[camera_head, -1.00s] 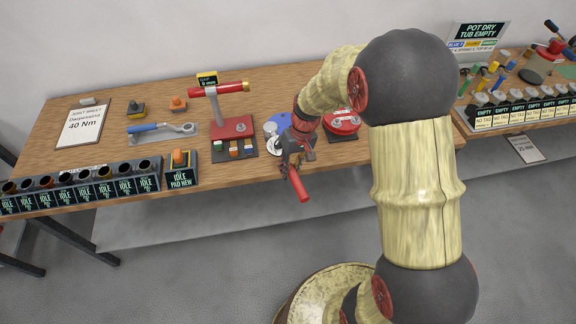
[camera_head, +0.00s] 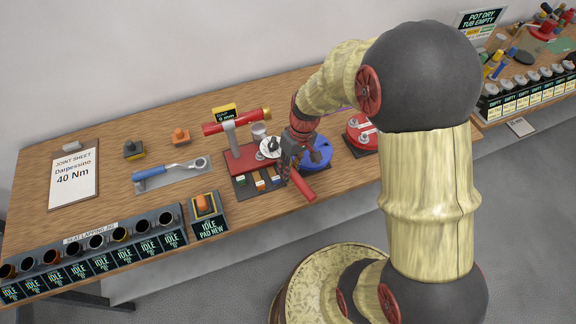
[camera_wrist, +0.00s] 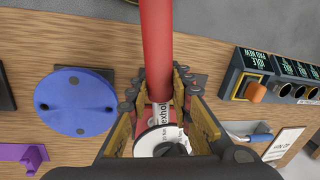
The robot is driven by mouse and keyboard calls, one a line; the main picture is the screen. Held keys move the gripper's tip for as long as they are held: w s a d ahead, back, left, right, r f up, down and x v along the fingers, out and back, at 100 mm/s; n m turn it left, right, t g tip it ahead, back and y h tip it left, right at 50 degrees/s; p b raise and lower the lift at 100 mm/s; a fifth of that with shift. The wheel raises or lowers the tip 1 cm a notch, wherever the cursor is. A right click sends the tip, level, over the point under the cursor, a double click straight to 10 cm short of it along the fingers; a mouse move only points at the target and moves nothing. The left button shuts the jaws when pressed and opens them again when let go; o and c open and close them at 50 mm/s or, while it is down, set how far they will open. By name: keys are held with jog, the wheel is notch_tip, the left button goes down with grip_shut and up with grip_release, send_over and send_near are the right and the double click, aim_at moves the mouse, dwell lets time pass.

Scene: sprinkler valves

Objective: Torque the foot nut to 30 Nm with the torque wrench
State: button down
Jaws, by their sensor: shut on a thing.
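In the wrist view the tube (camera_wrist: 156,45) runs between the fingers (camera_wrist: 158,95). The torque wrench (camera_head: 172,171), with a blue handle and grey ring head, lies on a grey tray left of the red stand (camera_head: 243,157). Its blue handle partly shows in the wrist view (camera_wrist: 236,136). The stand has a grey post and a red crossbar. My gripper is just right of it. I cannot clearly make out the foot nut.
A joint sheet (camera_head: 73,178) reading 40 Nm lies at left. A blue disc (camera_head: 318,153) and a red round fixture (camera_head: 358,138) stand right of the stand. Idle cups (camera_head: 100,243) and a pad station (camera_head: 206,214) line the front edge.

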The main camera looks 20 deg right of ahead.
jog(key=shift+w+a, duration=0.1)
jog(key=shift+r, duration=0.1)
dwell(0.6)
jog(key=d+b+x, duration=0.1)
jog(key=b+x, duration=0.4)
jog(key=x, duration=0.2)
jog(key=shift+d, duration=0.3)
jog(key=shift+d+b+x, duration=0.25)
jog(key=shift+b+x, duration=0.7)
jog(key=shift+x, duration=0.2)
dwell(1.5)
